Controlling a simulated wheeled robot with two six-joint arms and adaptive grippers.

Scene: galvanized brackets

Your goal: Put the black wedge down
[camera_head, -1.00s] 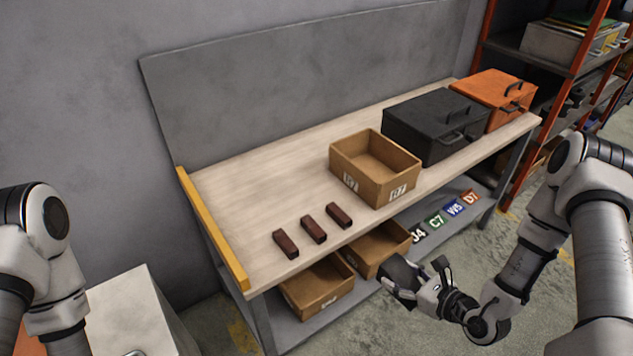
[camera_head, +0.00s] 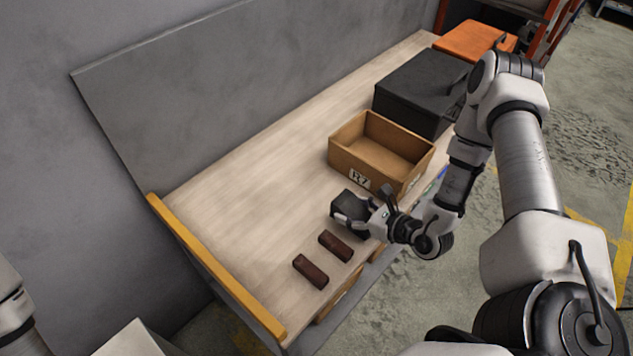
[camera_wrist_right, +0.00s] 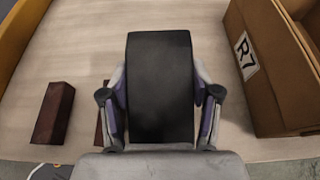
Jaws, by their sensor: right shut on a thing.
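The black wedge (camera_head: 348,203) is in my right gripper (camera_head: 362,212), over the front part of the workbench (camera_head: 235,195), just in front of the open cardboard box. In the right wrist view the wedge (camera_wrist_right: 160,85) stands between the two fingers of the right gripper (camera_wrist_right: 160,100), which press on its left and right sides. I cannot tell whether its underside touches the bench top. My left gripper is out of view.
Two dark red-brown blocks (camera_head: 311,271) (camera_head: 336,246) lie left of the wedge. The cardboard box marked R7 (camera_head: 361,180) is close behind it. A black case (camera_head: 420,90) and an orange case (camera_head: 470,42) stand farther back. The bench's left half is clear.

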